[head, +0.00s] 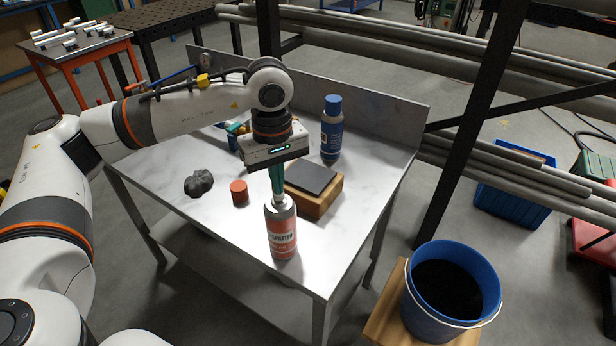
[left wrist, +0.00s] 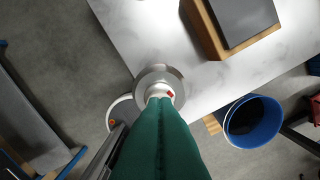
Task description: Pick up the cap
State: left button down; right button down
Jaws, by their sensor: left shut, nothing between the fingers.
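The red cap (head: 239,192) stands on the metal table, left of the spray can, in the head view. I do not make it out in the left wrist view. A red and grey spray can (head: 282,232) stands upright near the table's front corner, its top uncapped. In the left wrist view the can's grey top (left wrist: 174,76) shows from above, with a small white and red nozzle. My left gripper (head: 278,194) points down with its green fingers shut and empty, the tips right at the nozzle. Whether they touch it I cannot tell. My right gripper is not in view.
A wooden block with a dark pad (head: 313,178) lies just behind the can. A blue can (head: 331,128) stands at the back and a dark grey lump (head: 198,183) lies left of the cap. A blue bucket (head: 452,312) stands right of the table (head: 185,224).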

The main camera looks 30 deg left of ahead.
aim_at(240, 192)
jog(key=u, duration=1.05)
